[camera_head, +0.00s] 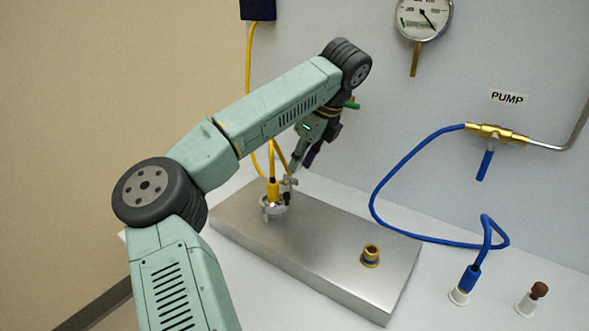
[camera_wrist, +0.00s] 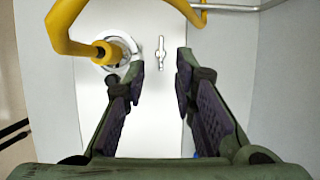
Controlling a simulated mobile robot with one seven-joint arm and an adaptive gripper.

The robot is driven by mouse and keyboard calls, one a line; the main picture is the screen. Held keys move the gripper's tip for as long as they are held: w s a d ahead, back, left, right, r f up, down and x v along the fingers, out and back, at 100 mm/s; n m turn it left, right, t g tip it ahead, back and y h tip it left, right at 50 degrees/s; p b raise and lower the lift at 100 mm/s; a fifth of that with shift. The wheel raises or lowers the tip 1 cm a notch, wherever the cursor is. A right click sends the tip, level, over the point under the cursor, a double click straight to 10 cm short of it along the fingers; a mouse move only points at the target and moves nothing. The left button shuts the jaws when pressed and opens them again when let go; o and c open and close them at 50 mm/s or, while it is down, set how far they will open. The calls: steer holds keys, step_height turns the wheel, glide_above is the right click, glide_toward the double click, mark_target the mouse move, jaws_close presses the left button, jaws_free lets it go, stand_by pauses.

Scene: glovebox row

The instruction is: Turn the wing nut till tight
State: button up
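The small metal wing nut (camera_wrist: 161,49) shows in the wrist view just beyond and between my fingertips, its wings running up and down the picture. In the head view, the wing nut (camera_head: 291,181) is small beside the yellow hose end. A metal clamp ring (camera_wrist: 132,50) surrounds the yellow hose end (camera_wrist: 106,52), left of the nut. My gripper (camera_wrist: 161,72) is open, with clear space between its dark pads and nothing held. In the head view, my gripper (camera_head: 302,166) points down over the clamp; contact with the nut cannot be told there.
The clamp stands on a metal block (camera_head: 315,235). A brass fitting (camera_head: 371,254) stands on the block's right part. A brown-capped port (camera_head: 532,298) is at far right.

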mark_target(291, 180)
steer(key=shift+p+x, duration=0.5)
steer(key=shift+x, duration=1.95)
steer(key=shift+d, duration=0.1)
steer(key=shift+c, duration=0.6)
jaws_close()
